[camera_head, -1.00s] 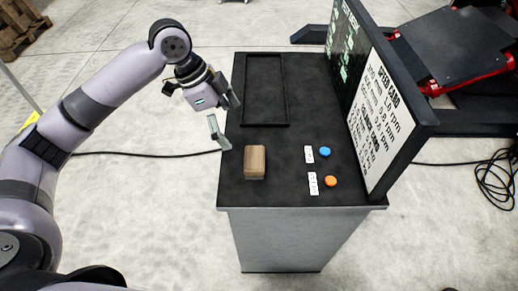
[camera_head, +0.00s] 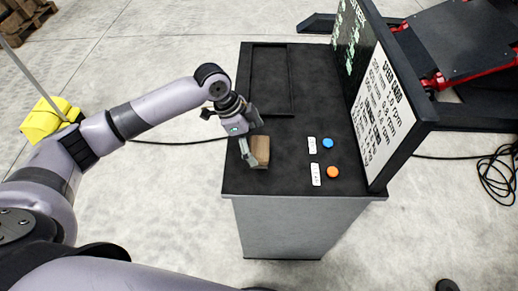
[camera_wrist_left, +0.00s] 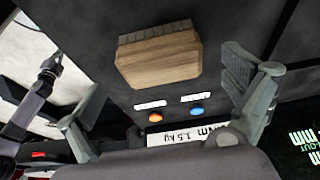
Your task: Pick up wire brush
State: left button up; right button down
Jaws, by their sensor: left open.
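The wire brush (camera_head: 261,151) is a brown wooden block lying on the dark cabinet top, near its left edge. In the left wrist view the wire brush (camera_wrist_left: 160,60) shows its wooden face and a row of grey bristles along its far side. My left gripper (camera_head: 251,137) is at the brush's left side in the head view, partly covering it. In the left wrist view the left gripper (camera_wrist_left: 165,108) has its fingers spread wide, with nothing between the tips; the brush appears beyond them. My right gripper is not in view.
A blue button (camera_head: 328,143) and an orange button (camera_head: 333,172) with white labels sit right of the brush. A shallow dark tray (camera_head: 271,112) lies behind it. A sign panel (camera_head: 383,115) stands at the cabinet's right edge.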

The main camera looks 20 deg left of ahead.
aim_at(257, 147)
pick_arm(q)
jog(key=shift+p+x, duration=0.35)
jog(key=shift+x, duration=1.55)
jog(key=shift+a, duration=0.1)
jog(key=shift+c, duration=0.5)
jog(key=c, duration=1.2)
